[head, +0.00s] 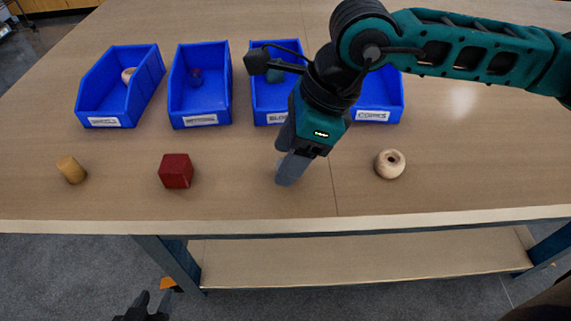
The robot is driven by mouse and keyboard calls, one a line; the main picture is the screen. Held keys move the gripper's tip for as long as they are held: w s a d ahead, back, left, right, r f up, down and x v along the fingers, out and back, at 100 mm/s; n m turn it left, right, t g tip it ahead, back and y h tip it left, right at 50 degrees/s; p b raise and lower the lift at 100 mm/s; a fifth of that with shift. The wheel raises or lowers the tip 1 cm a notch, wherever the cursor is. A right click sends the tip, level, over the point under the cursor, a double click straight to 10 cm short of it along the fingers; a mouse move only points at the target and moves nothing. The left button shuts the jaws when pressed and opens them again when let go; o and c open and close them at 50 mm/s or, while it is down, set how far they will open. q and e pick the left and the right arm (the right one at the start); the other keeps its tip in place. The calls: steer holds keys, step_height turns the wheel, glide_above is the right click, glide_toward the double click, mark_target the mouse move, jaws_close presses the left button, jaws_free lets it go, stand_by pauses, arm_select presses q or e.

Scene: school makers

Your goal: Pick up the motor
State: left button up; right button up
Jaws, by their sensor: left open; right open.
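I cannot pick out a motor for certain. My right gripper (284,164) is open and points down at the table in front of the third bin. Its fingers and wrist hide the table spot beneath, and I see nothing clearly between them. My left gripper (144,307) is open and low at the bottom edge, below the table's front edge.
On the wooden table (235,205) stand a cork (71,169), a red block (176,171) and a wooden wheel (390,164). The first bin (97,107) holds a wheel; the third bin (259,103) holds a teal object. The fourth bin (381,100) is partly behind my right arm.

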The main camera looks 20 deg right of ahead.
steer(key=shift+a+f, duration=0.25)
steer(key=shift+f, duration=0.3)
steer(key=shift+w, duration=0.1)
jaws_close()
steer(key=shift+r, duration=0.15)
